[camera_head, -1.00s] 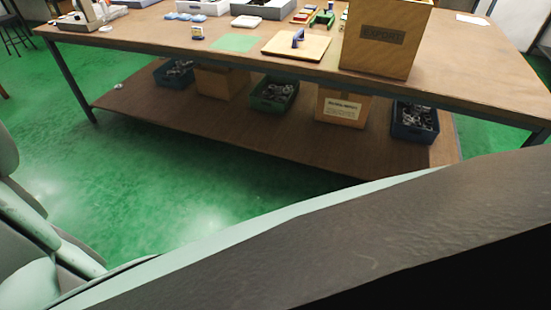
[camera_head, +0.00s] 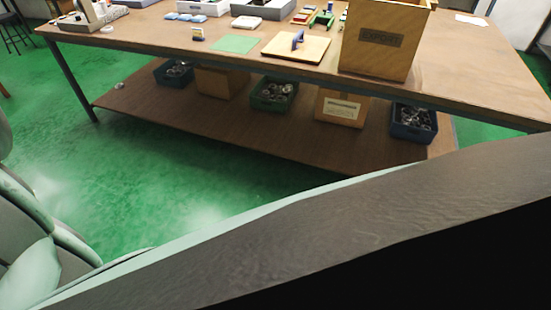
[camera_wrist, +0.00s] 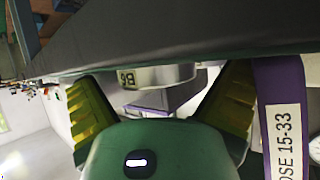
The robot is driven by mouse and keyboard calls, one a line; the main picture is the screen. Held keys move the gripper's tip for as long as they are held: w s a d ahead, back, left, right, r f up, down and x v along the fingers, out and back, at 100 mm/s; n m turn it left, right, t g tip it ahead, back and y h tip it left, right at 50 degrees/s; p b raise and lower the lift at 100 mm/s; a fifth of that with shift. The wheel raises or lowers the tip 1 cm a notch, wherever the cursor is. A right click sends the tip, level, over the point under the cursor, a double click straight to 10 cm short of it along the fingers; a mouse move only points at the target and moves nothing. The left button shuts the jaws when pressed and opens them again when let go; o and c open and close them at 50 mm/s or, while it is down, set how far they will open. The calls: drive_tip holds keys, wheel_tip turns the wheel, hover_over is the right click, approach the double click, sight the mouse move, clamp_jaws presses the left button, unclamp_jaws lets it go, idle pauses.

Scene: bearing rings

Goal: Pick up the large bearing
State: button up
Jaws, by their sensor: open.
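I cannot pick out the large bearing for certain in either view. Dark metal rings (camera_head: 274,92) lie in bins under the workbench, too small to tell apart by size. My gripper (camera_wrist: 160,85) shows only in the wrist view, with its two yellow-green fingers spread apart. Beyond the fingers is a pale, curved part marked with digits (camera_wrist: 150,77), and a purple-edged pale block (camera_wrist: 165,100) is below it. I cannot tell what these are. Nothing is visibly held between the fingers.
The workbench (camera_head: 140,38) carries a wooden EXPORT box (camera_head: 375,55), a board with a blue handle (camera_head: 297,40) and a green mat (camera_head: 235,44). Blue bins (camera_head: 413,133), a green bin (camera_head: 258,101) and cardboard boxes (camera_head: 335,112) stand on its lower shelf.

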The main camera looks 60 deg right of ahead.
drive_tip(key=shift+w+a, duration=0.15)
drive_tip(key=shift+a, duration=0.05)
drive_tip(key=shift+r, duration=0.1)
drive_tip(key=c, duration=1.3)
drive_tip(key=shift+w, duration=0.1)
